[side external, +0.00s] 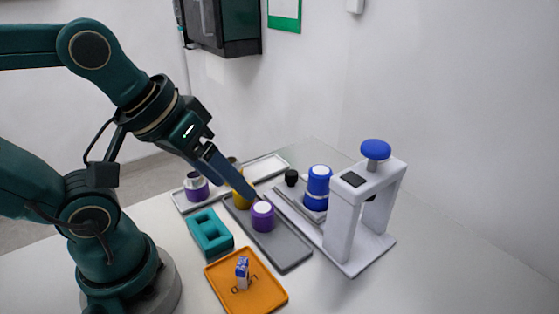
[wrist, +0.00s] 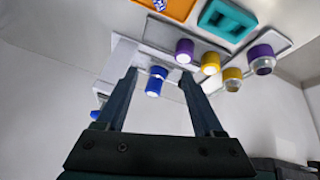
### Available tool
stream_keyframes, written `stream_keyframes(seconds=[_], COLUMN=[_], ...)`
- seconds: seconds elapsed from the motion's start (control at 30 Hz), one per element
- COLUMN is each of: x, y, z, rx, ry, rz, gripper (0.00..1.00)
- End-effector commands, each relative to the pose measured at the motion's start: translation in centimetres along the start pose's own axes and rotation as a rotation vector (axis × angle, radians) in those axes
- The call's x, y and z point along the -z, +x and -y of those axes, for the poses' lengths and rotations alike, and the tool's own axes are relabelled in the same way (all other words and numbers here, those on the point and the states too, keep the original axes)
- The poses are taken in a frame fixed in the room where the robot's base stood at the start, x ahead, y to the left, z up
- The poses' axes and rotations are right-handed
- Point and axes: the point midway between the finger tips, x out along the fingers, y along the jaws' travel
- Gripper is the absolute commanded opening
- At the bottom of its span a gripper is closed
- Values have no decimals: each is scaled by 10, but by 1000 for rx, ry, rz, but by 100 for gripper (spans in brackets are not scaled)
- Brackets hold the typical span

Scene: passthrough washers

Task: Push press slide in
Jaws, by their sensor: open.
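The white press frame (side external: 342,222) stands at the right of the table in the side view, with a blue round knob (side external: 376,149) on top. A blue cylindrical part (side external: 318,181) with a white top stands at the left end of the press base, outside the frame. It also shows in the wrist view (wrist: 155,86), framed between my fingers but apart from them. A grey rail (side external: 298,211) and a small black knob (side external: 291,177) are beside it. My gripper (side external: 260,198) is open and empty, angled down above the grey tray. Its fingers also show in the wrist view (wrist: 158,75).
A purple cylinder (side external: 262,220) and a yellow one (side external: 242,198) stand on the grey tray (side external: 290,256). A silver-topped purple part (side external: 196,188) stands on a white tray (side external: 266,165). A teal slotted block (side external: 210,236) and orange tray (side external: 262,297) lie nearer.

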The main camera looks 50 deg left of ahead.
Motion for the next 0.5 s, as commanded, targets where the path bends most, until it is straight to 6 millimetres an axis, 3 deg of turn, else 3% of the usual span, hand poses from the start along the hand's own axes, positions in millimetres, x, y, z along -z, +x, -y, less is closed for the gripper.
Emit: stream_keyframes(seconds=[0.27, 0.5], x=[57, 116], y=[1, 34], z=[-20, -14], rx=[-43, -14], ry=[-643, -1245], rz=[56, 149], gripper=[69, 69])
